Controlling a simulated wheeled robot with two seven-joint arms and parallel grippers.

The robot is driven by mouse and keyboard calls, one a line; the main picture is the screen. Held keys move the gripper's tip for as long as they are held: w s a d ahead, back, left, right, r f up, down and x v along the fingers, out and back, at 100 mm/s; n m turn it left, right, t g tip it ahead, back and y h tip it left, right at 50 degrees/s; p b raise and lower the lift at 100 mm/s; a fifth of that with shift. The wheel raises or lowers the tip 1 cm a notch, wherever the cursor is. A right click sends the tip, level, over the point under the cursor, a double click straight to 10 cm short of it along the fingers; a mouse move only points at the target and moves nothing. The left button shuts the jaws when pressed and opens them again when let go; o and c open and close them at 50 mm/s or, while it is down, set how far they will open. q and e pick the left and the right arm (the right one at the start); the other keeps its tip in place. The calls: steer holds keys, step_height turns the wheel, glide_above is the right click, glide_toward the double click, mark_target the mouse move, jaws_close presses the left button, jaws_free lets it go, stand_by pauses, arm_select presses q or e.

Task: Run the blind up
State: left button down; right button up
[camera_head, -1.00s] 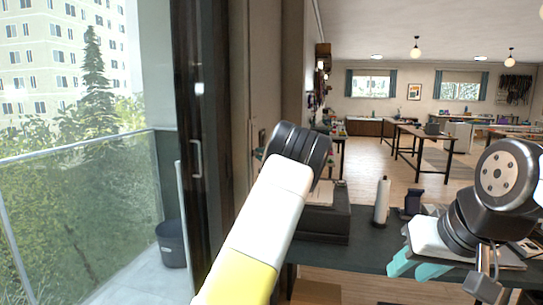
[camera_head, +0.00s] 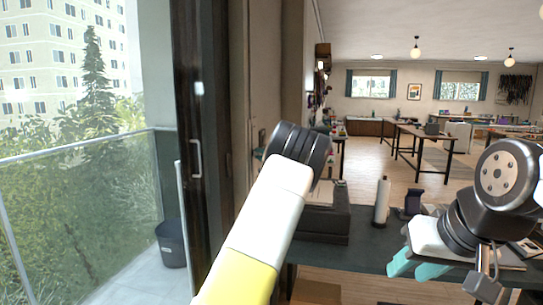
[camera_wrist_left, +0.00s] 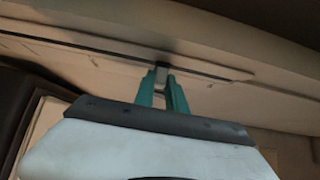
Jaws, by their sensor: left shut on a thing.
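My left gripper (camera_wrist_left: 164,92) has its teal fingers close together on a small pale piece with a dark top (camera_wrist_left: 162,72), beside a long slot or rail (camera_wrist_left: 85,52) in a beige surface. I cannot tell what this piece is, or whether it belongs to the blind. In the head view my left arm rises white and yellow in the middle, and its fingers are hidden. My right gripper (camera_head: 418,265) hangs over the dark bench at the right, its teal fingers apart and nothing seen between them. I cannot make out a blind in the head view.
A tall dark door frame with a handle (camera_head: 196,158) stands left of my left arm, with a glass balcony railing (camera_head: 80,215) and a dark bin (camera_head: 172,244) outside. The bench (camera_head: 362,240) carries a white bottle (camera_head: 382,202) and a dark box (camera_head: 322,222).

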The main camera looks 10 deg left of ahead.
arm_select(q)
steer(key=r, duration=1)
steer(key=shift+a+r, duration=0.2)
steer(key=shift+r, duration=0.2)
steer(key=c, duration=1.4)
jaws_free()
steer(key=shift+s, duration=0.1)
steer(key=shift+o, duration=0.2)
steer(key=shift+f, duration=0.1)
steer(key=shift+f, duration=0.1)
steer(key=shift+d, duration=0.1)
steer(key=v, duration=0.7)
steer(key=shift+s+d, duration=0.2)
steer(key=shift+s, duration=0.05)
steer(key=shift+a, duration=0.1)
